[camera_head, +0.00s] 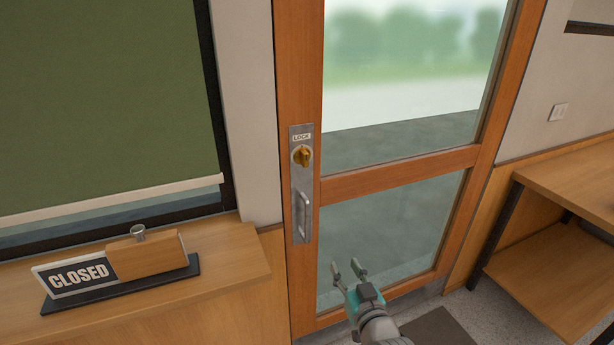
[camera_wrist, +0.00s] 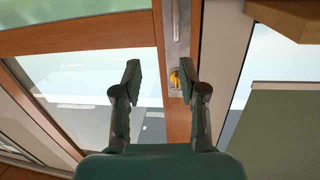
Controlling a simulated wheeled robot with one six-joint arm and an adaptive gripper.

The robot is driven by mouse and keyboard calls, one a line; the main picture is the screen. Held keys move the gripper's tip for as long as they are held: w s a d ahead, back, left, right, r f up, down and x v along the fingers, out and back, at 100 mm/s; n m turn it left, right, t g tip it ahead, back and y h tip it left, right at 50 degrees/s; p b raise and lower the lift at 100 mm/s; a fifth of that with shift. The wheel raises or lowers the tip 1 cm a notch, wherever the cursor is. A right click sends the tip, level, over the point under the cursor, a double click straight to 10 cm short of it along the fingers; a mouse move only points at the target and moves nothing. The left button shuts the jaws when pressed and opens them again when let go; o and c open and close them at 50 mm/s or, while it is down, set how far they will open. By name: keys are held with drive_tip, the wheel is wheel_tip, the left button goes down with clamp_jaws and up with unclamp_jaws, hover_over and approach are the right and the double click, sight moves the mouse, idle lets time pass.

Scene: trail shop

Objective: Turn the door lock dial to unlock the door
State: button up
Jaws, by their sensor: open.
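The lock dial (camera_head: 302,155) is a small golden-orange knob on a grey metal plate (camera_head: 302,226) on the wooden door frame. A "LOCK" label sits above it, and a silver pull handle (camera_head: 304,213) is below it. My gripper (camera_head: 347,267) is open and empty, below and to the right of the dial in the head view, in front of the lower glass. In the wrist view the dial (camera_wrist: 175,79) shows between the fingertips of my gripper (camera_wrist: 161,80), closer to the right finger, and looks farther off than they are. The gripper is apart from it.
The wood-framed glass door (camera_head: 400,172) appears closed. A ledge (camera_head: 235,262) at left bears a "CLOSED" sign (camera_head: 80,275) with a wooden block. A wooden shelf unit (camera_head: 550,250) stands at right. The space in front of the lock plate looks clear.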

sight(306, 160)
drive_tip(key=w+a+r+n+y, duration=0.1)
drive_tip(key=w+a+r, duration=0.1)
drive_tip(key=w+r, duration=0.55)
drive_tip(key=w+a+r+n+y, duration=0.1)
drive_tip(key=w+a+r+y, duration=0.2)
drive_tip(key=r, duration=0.7)
drive_tip(key=shift+h, duration=0.7)
drive_tip(key=x, duration=1.1)
drive_tip(key=shift+w+d+r, duration=0.1)
drive_tip(key=shift+w+d, duration=0.1)
drive_tip(key=shift+w, duration=0.3)
clamp_jaws()
